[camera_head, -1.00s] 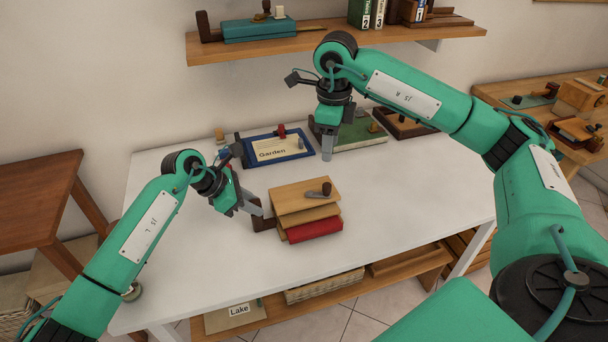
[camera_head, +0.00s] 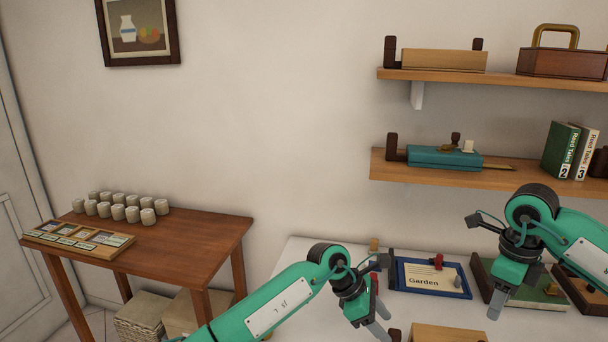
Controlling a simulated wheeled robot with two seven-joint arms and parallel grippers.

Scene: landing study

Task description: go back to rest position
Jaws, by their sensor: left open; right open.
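My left gripper (camera_head: 382,324) is in the lower middle of the head view, above the white table (camera_head: 300,256). Its fingers point down and to the right, apart and empty. My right gripper (camera_head: 495,308) hangs above the table at the right, fingers pointing down, with nothing seen between them. A blue-framed "Garden" tray (camera_head: 430,279) lies between the two grippers, further back. A light wooden block (camera_head: 445,334) shows at the bottom edge, mostly cut off, beside a dark piece close to my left fingertips.
Two wall shelves (camera_head: 490,176) hold boxes and books above the table. At the left, a brown table (camera_head: 180,246) carries several pale cups (camera_head: 132,214) and a sectioned tray (camera_head: 75,238). Baskets (camera_head: 145,316) stand beneath it. A framed picture (camera_head: 140,28) hangs above.

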